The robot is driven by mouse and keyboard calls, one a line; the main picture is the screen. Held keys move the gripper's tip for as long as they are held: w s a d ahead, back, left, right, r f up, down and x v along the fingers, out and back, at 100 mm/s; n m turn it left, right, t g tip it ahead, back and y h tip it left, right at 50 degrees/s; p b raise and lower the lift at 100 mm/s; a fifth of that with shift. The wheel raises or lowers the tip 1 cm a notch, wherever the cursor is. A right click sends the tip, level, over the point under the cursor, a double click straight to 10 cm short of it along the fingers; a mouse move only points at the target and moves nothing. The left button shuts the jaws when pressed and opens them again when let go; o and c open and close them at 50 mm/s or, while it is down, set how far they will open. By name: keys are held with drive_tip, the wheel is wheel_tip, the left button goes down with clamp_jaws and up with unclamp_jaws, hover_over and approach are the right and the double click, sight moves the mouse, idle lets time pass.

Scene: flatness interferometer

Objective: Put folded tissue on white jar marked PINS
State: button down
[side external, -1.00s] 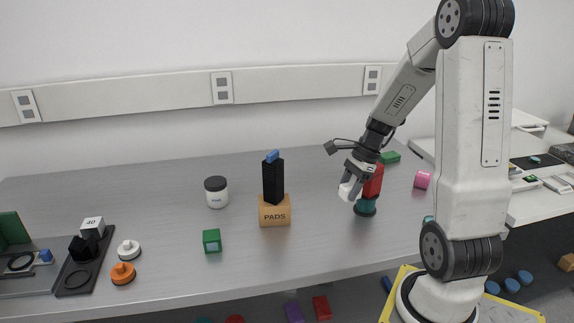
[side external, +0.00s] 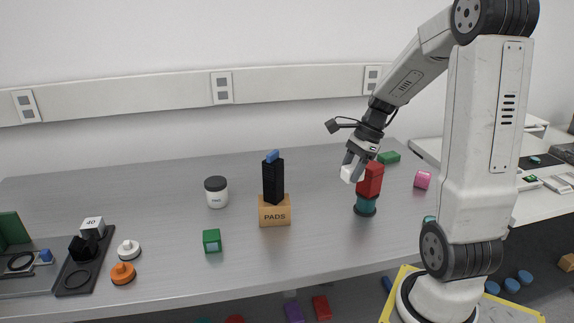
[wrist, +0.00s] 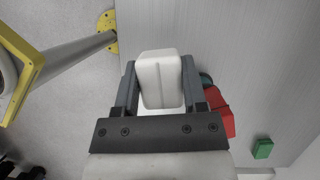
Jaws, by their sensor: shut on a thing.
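The folded tissue (wrist: 160,80) is a white, soft-edged block. My gripper (side external: 355,167) is shut on it, with one finger on each side in the wrist view. It also shows in the side view as a small white block (side external: 351,174), held above the bench at the height of the red block. The white jar (side external: 216,193) with a dark lid stands upright at the back left of the bench, well left of my gripper. Its label is too small to read. Nothing lies on its lid.
A red block (side external: 370,179) on a teal round piece stands close beside my gripper. A box marked PADS (side external: 274,211) with a tall black block and a blue piece on it stands between gripper and jar. A green cube (side external: 212,241) sits nearer the front.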

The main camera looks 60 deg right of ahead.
wheel_tip(320, 180, up, 9)
drive_tip(key=shift+f, duration=0.2)
drive_tip(key=w+a+m+t+h, duration=0.1)
drive_tip(key=w+a+m, duration=0.3)
drive_tip(key=w, duration=0.9)
drive_tip(key=w+a+m+h, duration=0.15)
drive_tip(key=w+a, duration=0.35)
drive_tip(key=w, duration=0.9)
drive_tip(key=shift+m+y, duration=0.25)
drive_tip(key=shift+m, duration=0.2)
drive_tip(key=f, duration=0.5)
drive_tip(key=shift+s+a+f, duration=0.1)
drive_tip(key=shift+a+f, duration=0.1)
hover_over(215, 181)
drive_tip(key=f, duration=0.8)
drive_tip(key=shift+s+a+f, duration=0.2)
drive_tip(key=shift+s+f, duration=0.1)
drive_tip(key=shift+s, duration=0.1)
drive_tip(key=shift+w+d+f, duration=0.1)
drive_tip(key=shift+w+f, duration=0.3)
drive_tip(key=shift+f, duration=0.05)
